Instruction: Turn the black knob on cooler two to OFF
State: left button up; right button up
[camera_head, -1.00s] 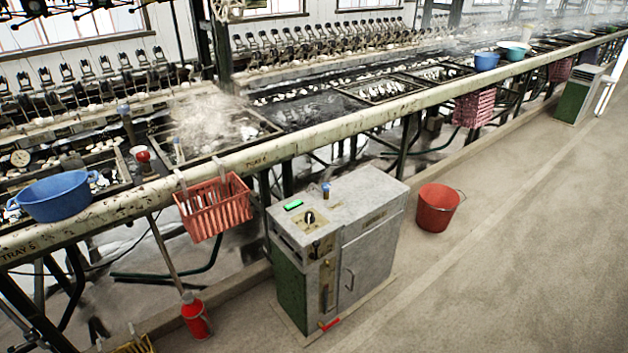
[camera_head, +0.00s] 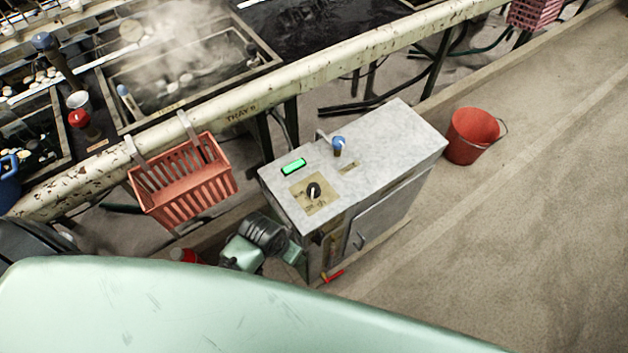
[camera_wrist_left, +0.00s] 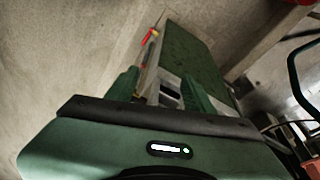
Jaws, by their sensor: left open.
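The cooler (camera_head: 390,140) is a grey metal cabinet standing in front of the pipe rail. Its black knob (camera_head: 314,190) sits on a tan plate (camera_head: 322,205) on the top. The knob has a pale pointer mark; the plate's lettering is too small to read, so I cannot tell its setting. My left gripper (camera_head: 292,252) is low by the cooler's near left side, below the top and apart from the knob, partly hidden by my own arm. In the left wrist view my left gripper (camera_wrist_left: 162,90) is open, its green fingers spread before the cooler's green side (camera_wrist_left: 195,58). My right gripper is out of view.
A green-lit display (camera_head: 293,166) and a blue-capped valve (camera_head: 338,145) are on the cooler top near the knob. A red basket (camera_head: 185,185) hangs from the rail (camera_head: 310,75) at left. A red bucket (camera_head: 472,135) stands at right.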

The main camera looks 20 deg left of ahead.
pick_arm(q)
notch_tip(320, 180, up, 8)
jog(key=w+d+m, duration=0.1)
jog(key=w+d, duration=0.2)
jog(key=w, duration=0.1)
jog(key=w+r+m, duration=0.1)
jog(key=w, duration=0.2)
jog(key=w+d+m+g, duration=0.1)
jog(key=w, duration=0.2)
jog(key=shift+d+r+p, duration=0.2)
jog(key=shift+d+p, duration=0.1)
jog(key=shift+p, duration=0.05)
notch_tip(320, 180, up, 4)
jog(key=m+g+y, duration=0.1)
send_over(314, 187)
jog(key=shift+r, duration=0.1)
notch_tip(314, 187, down, 8)
jog(key=shift+r, duration=0.25)
grip_shut()
